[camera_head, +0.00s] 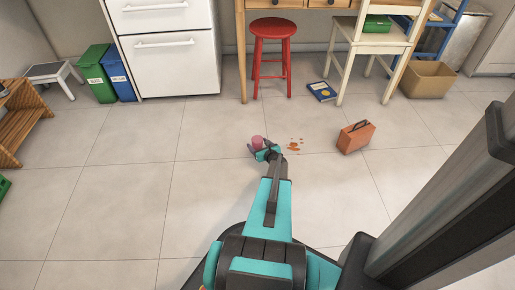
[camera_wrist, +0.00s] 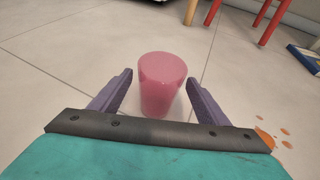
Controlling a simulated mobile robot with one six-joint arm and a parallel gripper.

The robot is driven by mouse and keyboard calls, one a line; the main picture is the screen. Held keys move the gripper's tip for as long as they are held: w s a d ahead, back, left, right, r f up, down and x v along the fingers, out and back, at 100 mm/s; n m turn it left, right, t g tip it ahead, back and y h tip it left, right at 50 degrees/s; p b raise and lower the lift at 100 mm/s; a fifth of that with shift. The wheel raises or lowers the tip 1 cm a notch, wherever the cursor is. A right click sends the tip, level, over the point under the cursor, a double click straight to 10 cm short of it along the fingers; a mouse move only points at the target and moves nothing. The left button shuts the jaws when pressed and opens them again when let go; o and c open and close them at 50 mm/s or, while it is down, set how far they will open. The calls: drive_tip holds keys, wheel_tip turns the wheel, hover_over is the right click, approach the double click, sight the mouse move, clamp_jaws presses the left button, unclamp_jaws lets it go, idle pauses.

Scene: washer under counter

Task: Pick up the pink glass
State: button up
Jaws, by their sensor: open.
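The pink glass (camera_wrist: 162,86) stands upright on the tiled floor in the wrist view. My gripper (camera_wrist: 165,94) is open, with one purple finger to the left of the glass and one to the right. The glass is between or just beyond the fingertips, with a gap visible on each side. In the head view the pink glass (camera_head: 257,142) shows just past the end of my arm, partly hidden by my gripper (camera_head: 262,150).
Orange spots (camera_head: 295,144) mark the floor right of the glass. An orange-brown case (camera_head: 356,137) stands farther right. A blue book (camera_head: 321,91) and a red stool (camera_head: 272,57) are behind.

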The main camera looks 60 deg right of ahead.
drive_tip(key=shift+f+b+x, duration=0.2)
drive_tip(key=shift+b+x, duration=0.35)
drive_tip(key=shift+x, duration=0.4)
drive_tip(key=shift+f+b+x, duration=0.15)
drive_tip(key=shift+b+x, duration=0.4)
drive_tip(key=shift+x, duration=0.4)
drive_tip(key=shift+w+d+f, duration=0.2)
drive_tip(key=shift+w+d, duration=0.1)
drive_tip(key=shift+w, duration=0.15)
drive_tip(key=c, duration=1.2)
